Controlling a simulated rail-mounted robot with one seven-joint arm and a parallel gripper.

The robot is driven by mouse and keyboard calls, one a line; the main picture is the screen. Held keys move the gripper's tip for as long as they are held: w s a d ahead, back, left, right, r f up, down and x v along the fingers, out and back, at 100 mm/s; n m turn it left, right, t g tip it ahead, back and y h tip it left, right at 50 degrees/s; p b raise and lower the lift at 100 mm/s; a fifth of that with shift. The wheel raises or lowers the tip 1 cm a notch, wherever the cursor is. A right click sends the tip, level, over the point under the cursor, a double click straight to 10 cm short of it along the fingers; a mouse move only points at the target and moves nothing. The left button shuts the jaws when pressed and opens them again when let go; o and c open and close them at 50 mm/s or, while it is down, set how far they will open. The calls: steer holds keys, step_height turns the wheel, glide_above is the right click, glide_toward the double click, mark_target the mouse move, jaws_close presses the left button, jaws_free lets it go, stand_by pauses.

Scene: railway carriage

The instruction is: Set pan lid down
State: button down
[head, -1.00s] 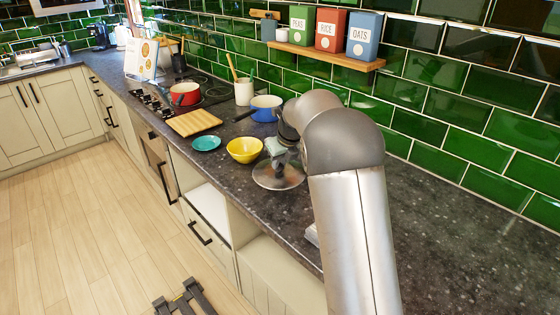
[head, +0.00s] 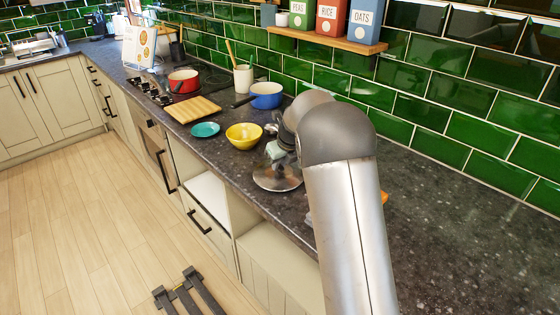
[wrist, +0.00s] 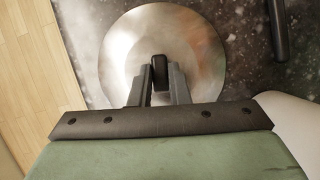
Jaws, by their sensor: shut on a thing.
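The pan lid (head: 276,178) is a round, shiny steel disc near the front edge of the dark countertop, right of the yellow bowl. It also shows in the wrist view (wrist: 125,50) with a black knob (wrist: 159,72) at its middle. My gripper (wrist: 160,80) is shut on the knob, one finger on each side. In the head view my gripper (head: 278,168) is above the lid, partly hidden by my arm. The lid looks roughly level, at or just above the counter; I cannot tell whether it touches.
A yellow bowl (head: 243,136), a teal dish (head: 205,130) and a wooden board (head: 192,109) lie to the left. A blue pan (head: 266,96) and a red pot (head: 183,81) stand behind. A dark bar-like thing (wrist: 277,28) is right of the lid in the wrist view. Counter at right looks mostly clear.

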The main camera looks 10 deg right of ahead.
steer(key=shift+f, duration=0.25)
stand_by(0.3)
steer(key=c, duration=1.3)
jaws_free()
steer(key=c, duration=0.4)
steer(key=shift+r, duration=0.15)
steer(key=shift+p+v, duration=1.55)
steer(key=shift+v, duration=0.9)
